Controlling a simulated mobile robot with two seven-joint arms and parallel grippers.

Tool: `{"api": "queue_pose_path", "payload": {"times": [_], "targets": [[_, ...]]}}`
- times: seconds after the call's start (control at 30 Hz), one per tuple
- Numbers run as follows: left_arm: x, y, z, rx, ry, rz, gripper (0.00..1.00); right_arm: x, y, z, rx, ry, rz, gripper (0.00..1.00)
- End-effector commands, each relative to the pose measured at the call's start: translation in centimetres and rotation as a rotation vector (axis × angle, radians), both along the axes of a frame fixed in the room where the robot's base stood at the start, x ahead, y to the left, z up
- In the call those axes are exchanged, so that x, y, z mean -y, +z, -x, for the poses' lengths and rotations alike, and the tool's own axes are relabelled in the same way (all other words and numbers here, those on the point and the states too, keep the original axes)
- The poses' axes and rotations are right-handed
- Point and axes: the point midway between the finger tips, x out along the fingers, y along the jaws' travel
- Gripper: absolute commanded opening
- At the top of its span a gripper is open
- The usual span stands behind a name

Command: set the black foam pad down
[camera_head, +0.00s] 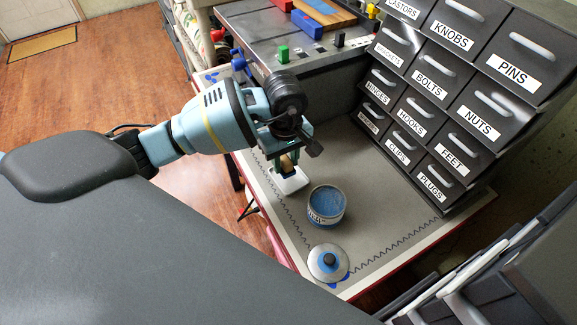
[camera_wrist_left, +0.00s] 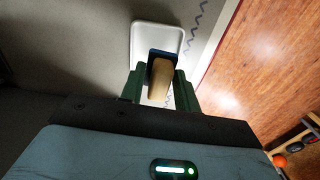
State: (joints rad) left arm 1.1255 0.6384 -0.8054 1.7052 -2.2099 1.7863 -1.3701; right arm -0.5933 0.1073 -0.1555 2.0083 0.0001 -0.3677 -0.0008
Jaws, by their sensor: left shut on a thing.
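My left gripper (camera_head: 287,160), with green fingers, is shut on a tan, wooden-looking handle (camera_wrist_left: 160,82). At the handle's far end is a dark blue-black block (camera_wrist_left: 162,54), which looks like the black foam pad. The pad overlaps the near part of a small white tray (camera_wrist_left: 143,40) in the left wrist view. The white tray (camera_head: 291,185) sits on the grey worktop below the gripper in the head view. I cannot tell whether the pad touches the tray. The pad is mostly hidden in the head view. My right gripper is not in view.
An open tin with blue contents (camera_head: 326,205) and a round lid with a dark knob (camera_head: 328,263) stand near the tray. A labelled drawer cabinet (camera_head: 455,95) is at the right. Bare worktop (camera_head: 395,215) lies between tin and cabinet. Coloured blocks (camera_head: 307,24) are at the back.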

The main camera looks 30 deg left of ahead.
Motion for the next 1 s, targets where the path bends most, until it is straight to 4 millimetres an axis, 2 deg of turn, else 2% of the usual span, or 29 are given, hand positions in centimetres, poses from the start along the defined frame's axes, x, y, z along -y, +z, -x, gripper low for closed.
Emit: {"api": "queue_pose_path", "payload": {"times": [0.27,0.4,0.5,0.87,0.9,1.0], "targets": [[0.6,-0.2,-0.9,0.000,-0.001,0.000,0.14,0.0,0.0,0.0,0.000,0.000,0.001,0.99],[0.5,-2.5,-0.6,-0.003,0.000,0.002,0.14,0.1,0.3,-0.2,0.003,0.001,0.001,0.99],[0.5,-3.4,-0.7,-0.001,0.000,-0.001,0.14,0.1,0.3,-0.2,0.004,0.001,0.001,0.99],[0.4,-3.9,-0.7,0.001,-0.001,-0.001,0.14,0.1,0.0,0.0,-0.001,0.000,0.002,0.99],[0.4,-3.9,-0.7,0.001,-0.001,-0.001,0.34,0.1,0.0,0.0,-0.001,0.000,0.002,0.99],[0.4,-3.8,-0.7,0.001,-0.001,0.000,0.47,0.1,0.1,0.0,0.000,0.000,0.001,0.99]]}}
